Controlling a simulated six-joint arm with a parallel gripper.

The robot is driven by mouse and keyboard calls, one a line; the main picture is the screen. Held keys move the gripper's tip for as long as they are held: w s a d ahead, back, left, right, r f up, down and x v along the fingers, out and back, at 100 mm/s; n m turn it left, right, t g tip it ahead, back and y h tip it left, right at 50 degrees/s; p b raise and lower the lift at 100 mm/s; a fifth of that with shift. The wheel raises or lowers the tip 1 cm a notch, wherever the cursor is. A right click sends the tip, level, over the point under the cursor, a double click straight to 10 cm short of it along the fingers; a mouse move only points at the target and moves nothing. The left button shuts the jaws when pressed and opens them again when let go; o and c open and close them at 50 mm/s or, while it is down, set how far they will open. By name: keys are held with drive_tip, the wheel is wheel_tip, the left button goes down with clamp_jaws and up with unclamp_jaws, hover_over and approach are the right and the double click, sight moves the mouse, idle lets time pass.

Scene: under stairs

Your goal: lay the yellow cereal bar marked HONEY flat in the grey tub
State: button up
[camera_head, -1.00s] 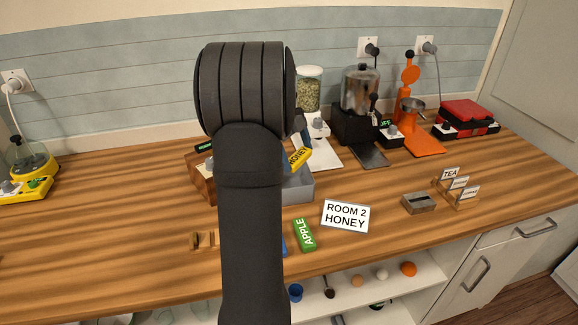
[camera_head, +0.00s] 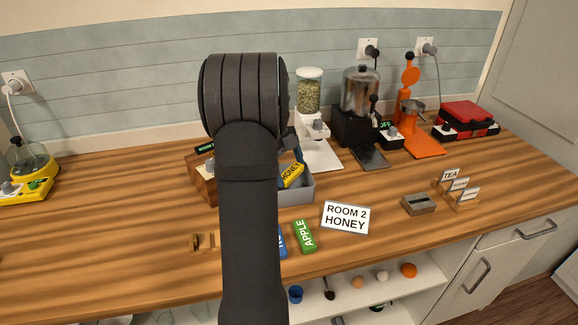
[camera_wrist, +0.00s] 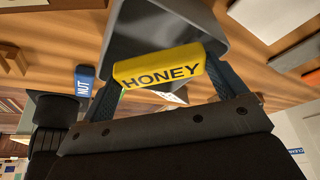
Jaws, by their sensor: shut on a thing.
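The yellow cereal bar marked HONEY (camera_head: 291,175) is over the grey tub (camera_head: 303,191) in the head view, a little tilted. In the wrist view the bar (camera_wrist: 158,67) lies across between the fingers of my gripper (camera_wrist: 165,80), which is shut on it. The tub (camera_wrist: 180,25) shows just beyond the bar in the wrist view. In the head view my arm hides most of my gripper and the left part of the tub. I cannot tell whether the bar touches the tub's floor.
A green APPLE bar (camera_head: 305,237) and a blue bar (camera_head: 283,242) lie in front of the tub. A sign reading ROOM 2 HONEY (camera_head: 345,217) is to the right. A white dispenser (camera_head: 311,105) stands behind. The counter is clear between the sign and the grey metal block (camera_head: 419,204).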

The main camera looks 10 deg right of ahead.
drive_tip(key=shift+f, duration=0.4)
drive_tip(key=o, duration=1.1)
drive_tip(key=v, duration=1.3)
drive_tip(key=shift+s+r, duration=0.1)
drive_tip(key=shift+r, duration=0.05)
drive_tip(key=shift+d, duration=0.1)
drive_tip(key=x, duration=1.2)
drive_tip(key=shift+s+f, duration=0.1)
drive_tip(key=shift+f, duration=0.55)
drive_tip(key=shift+r, duration=0.45)
